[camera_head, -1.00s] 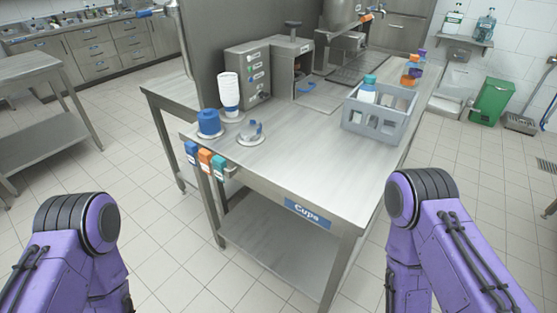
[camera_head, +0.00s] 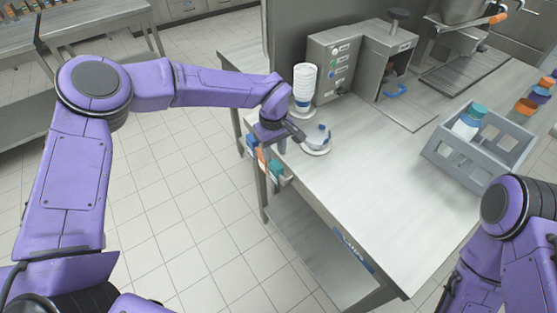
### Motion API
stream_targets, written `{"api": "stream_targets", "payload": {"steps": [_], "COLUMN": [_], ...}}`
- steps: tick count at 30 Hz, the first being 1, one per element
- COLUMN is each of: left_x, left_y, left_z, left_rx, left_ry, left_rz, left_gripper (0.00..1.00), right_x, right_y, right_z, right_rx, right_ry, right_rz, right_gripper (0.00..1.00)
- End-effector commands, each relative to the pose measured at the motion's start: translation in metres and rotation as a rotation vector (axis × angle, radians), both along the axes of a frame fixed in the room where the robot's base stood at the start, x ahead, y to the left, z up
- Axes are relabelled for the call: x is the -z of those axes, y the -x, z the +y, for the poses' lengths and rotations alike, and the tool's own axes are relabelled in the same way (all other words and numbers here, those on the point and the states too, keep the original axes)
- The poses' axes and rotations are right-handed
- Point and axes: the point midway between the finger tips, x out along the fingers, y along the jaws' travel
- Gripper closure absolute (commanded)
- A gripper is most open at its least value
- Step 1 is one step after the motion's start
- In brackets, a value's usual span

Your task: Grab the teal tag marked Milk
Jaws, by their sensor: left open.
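The teal tag (camera_head: 276,172) hangs on the left end of the steel table's front edge, the rightmost of a row of three. An orange tag (camera_head: 262,159) and a blue tag (camera_head: 251,144) hang to its left. The lettering on the tags is too small to read. My left gripper (camera_head: 288,138) is open, over the table's corner just above the tags and apart from the teal one. It hides the place where a blue cup stack stood. My right gripper is out of view; only part of that arm shows at lower right.
A white cup stack (camera_head: 305,82) and a small holder with a clear item (camera_head: 317,139) stand close beyond my left gripper. A grey crate (camera_head: 447,166) with bottles is at right. A dispenser (camera_head: 338,62) stands behind. The table's front middle is clear.

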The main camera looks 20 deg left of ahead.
Motion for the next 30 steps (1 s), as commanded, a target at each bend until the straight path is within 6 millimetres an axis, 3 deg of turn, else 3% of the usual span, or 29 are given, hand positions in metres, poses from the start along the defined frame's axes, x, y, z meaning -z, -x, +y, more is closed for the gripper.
{"api": "stream_targets", "payload": {"steps": [13, 20, 21, 24, 30], "left_x": [0.076, 0.082, 0.082, 0.081, 0.08], "left_y": [-0.012, -0.013, -0.013, -0.013, -0.014], "left_z": [-0.003, -0.003, -0.003, -0.004, -0.004], "left_rx": [-0.002, -0.002, -0.002, -0.002, -0.002], "left_ry": [-0.011, -0.009, -0.009, -0.009, -0.008], "left_rz": [0.022, 0.017, 0.017, 0.017, 0.017], "left_gripper": [0.6, 0.6, 0.63, 0.95, 0.97], "right_x": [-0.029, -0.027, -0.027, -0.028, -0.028], "right_y": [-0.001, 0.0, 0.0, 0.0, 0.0], "right_z": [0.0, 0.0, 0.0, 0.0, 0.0], "right_rx": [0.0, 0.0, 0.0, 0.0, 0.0], "right_ry": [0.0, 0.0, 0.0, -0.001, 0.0], "right_rz": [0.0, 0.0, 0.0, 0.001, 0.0], "right_gripper": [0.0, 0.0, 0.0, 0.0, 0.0]}}
